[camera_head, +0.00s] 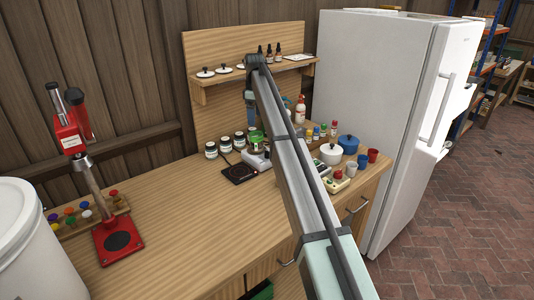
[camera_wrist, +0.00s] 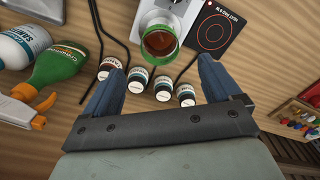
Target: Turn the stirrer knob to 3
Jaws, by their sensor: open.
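A white box-shaped device (camera_wrist: 155,18), which looks like the stirrer, sits at the top of the wrist view, cut off by the frame edge. In the head view the white device (camera_head: 257,160) stands on the bench, partly hidden by my arm. A green-rimmed glass vessel with brown contents (camera_wrist: 160,42) appears over its near edge in the wrist view. I cannot make out the knob's number or pointer in either view. My gripper (camera_wrist: 160,70) is open and empty above the bench, apart from the device; its blue finger (camera_head: 252,118) shows in the head view.
A black hot plate (camera_head: 239,173) lies beside the device, with several lidded jars (camera_head: 225,145) behind. In the wrist view, a green spray bottle (camera_wrist: 60,65) and dark rods (camera_wrist: 108,30) lie left. A red stand (camera_head: 118,238) is far left; the front bench is clear.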

